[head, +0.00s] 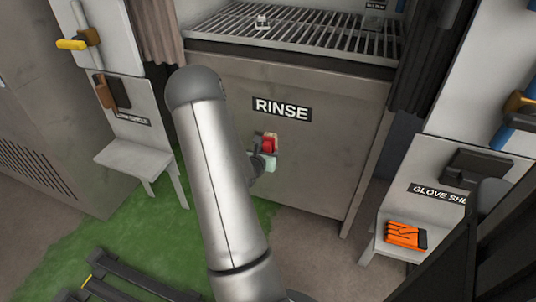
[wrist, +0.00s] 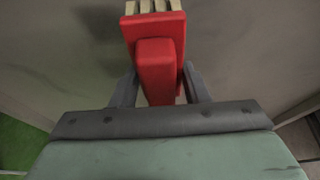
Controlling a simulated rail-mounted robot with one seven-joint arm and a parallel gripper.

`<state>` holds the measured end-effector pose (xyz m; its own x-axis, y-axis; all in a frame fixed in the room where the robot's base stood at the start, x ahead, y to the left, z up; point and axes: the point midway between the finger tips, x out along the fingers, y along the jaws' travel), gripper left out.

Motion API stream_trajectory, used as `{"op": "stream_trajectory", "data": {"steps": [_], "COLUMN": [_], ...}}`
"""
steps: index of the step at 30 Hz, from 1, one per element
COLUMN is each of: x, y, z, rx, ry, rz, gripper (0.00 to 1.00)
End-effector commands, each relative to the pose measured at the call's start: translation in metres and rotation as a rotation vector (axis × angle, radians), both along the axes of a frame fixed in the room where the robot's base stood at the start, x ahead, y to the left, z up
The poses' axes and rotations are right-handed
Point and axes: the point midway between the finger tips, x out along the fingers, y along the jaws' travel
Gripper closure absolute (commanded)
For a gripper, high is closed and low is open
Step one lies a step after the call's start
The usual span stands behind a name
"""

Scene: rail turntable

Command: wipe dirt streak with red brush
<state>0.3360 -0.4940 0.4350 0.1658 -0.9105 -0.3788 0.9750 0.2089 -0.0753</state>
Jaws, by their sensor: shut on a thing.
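The red brush (wrist: 157,72) is between the two dark fingers of my gripper (wrist: 160,88), which is shut on its handle block. Its pale bristles (wrist: 153,6) show at the top of the wrist view, pointing away from my gripper. In the head view the red brush (head: 269,145) and my gripper (head: 262,154) are in front of the grey metal panel below the RINSE label (head: 282,109). My arm hides part of that panel. I cannot clearly make out a dirt streak; faint dark smudges show on the panel in the wrist view. I cannot tell whether the bristles touch it.
A slatted metal grate (head: 300,28) tops the rinse station, with a small object on it. A white shelf (head: 140,155) stands left. Orange gloves (head: 405,235) lie on the right shelf. Dark curtains hang at both sides. Green floor (head: 150,225) lies at lower left.

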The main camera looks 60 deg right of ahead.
Motion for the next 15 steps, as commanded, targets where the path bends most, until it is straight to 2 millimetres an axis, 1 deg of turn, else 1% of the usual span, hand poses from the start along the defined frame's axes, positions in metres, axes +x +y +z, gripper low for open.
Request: {"op": "stream_trajectory", "data": {"steps": [9,15], "x": [0.028,0.037], "y": [0.004,0.004], "z": [-0.001,0.000], "rx": [-0.001,-0.002], "ry": [-0.001,-0.002], "rz": [0.004,0.003], "gripper": [0.77,0.77]}}
